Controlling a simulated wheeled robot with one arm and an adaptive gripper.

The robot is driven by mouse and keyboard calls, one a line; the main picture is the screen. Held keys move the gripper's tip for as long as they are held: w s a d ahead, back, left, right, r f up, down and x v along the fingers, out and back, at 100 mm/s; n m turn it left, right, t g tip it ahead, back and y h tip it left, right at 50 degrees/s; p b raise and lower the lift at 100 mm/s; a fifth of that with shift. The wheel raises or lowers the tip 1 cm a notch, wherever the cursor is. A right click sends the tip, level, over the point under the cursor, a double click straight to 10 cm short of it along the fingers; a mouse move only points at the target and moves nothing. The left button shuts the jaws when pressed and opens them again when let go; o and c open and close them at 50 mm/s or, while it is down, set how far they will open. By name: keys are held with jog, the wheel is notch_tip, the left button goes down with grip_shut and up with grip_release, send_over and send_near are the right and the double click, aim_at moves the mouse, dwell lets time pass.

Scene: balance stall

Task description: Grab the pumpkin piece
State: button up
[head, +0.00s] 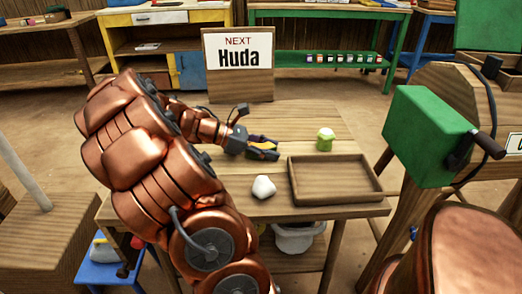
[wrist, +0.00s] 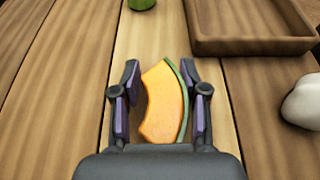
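The pumpkin piece (wrist: 162,100) is an orange wedge with a green rind. In the wrist view it lies on the wooden table between the two fingers of my gripper (wrist: 160,100). The rind side is close to the right finger, and whether they touch I cannot tell. A gap shows between the piece and the left finger. In the head view, my gripper (head: 266,147) is low over the table, and a bit of the orange piece (head: 264,145) shows between its fingers. The gripper is open around the piece.
An empty wooden tray (head: 335,197) lies on the table (head: 225,205) at the right. A white lump (head: 263,188) sits left of the tray, and a green-topped item (head: 325,139) stands behind it. A sign reading "NEXT Huda" (head: 238,52) stands at the table's back. A green crank box (head: 425,135) is at the right.

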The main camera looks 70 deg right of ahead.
grip_shut()
